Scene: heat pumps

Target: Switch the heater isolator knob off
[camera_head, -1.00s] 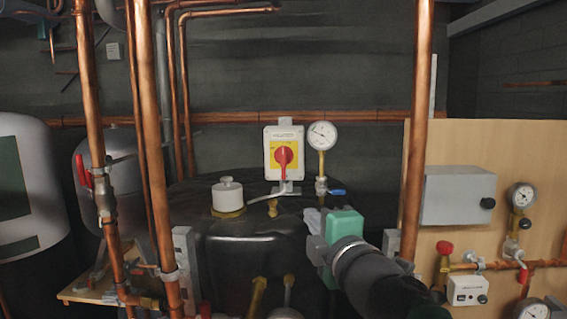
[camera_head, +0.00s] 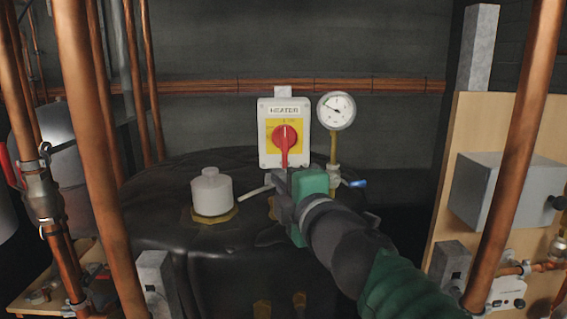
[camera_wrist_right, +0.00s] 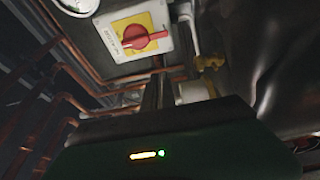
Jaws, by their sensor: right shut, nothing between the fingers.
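The heater isolator (camera_head: 265,150) is a white box with a yellow plate and a red knob (camera_head: 285,137), labelled HEATER. The knob's red handle points straight down in the head view. The isolator (camera_wrist_right: 112,52) and its red knob (camera_wrist_right: 135,38) also show in the right wrist view, rotated, beyond the fingers. My right gripper (camera_head: 283,178) is shut and empty, just below the isolator and close to the lower end of the handle. Contact cannot be told. Its dark fingers (camera_wrist_right: 157,92) show in the right wrist view. My left gripper is not in view.
A pressure gauge (camera_head: 337,110) with a blue-handled valve (camera_head: 355,183) stands right of the isolator. A white cap (camera_head: 211,192) sits on the black tank (camera_head: 190,250). Copper pipes rise at left and right; a wooden board (camera_head: 480,120) carries a grey box (camera_head: 495,190).

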